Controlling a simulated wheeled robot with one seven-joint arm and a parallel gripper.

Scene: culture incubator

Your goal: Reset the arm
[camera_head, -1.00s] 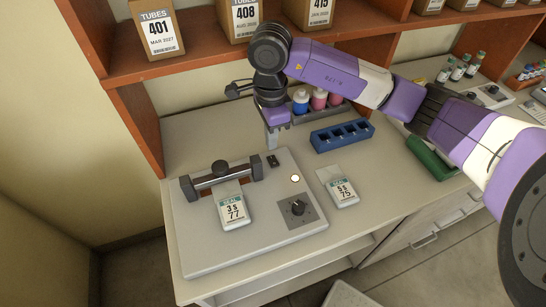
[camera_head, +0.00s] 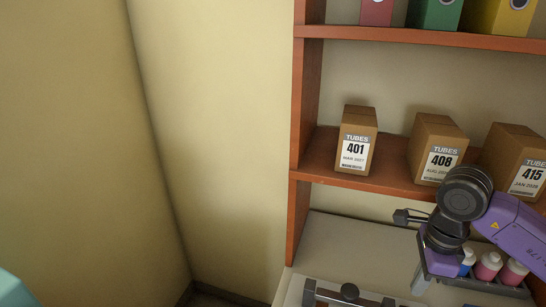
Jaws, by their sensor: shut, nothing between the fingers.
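My arm (camera_head: 512,228) is purple and black and reaches in from the right edge, bent at a dark round joint. My gripper (camera_head: 421,278) hangs below that joint, pointing down, with its fingers shut and nothing held. It is above the bench top (camera_head: 350,243), just left of a rack of bottles. The rest of the arm is outside the frame.
A wooden shelf (camera_head: 330,168) with boxes 401 (camera_head: 357,140), 408 (camera_head: 437,148) and 415 (camera_head: 516,162) stands behind the arm. Bottles with coloured contents (camera_head: 488,265) sit at lower right. A sealer's bar (camera_head: 349,292) shows at the bottom. Bare wall fills the left.

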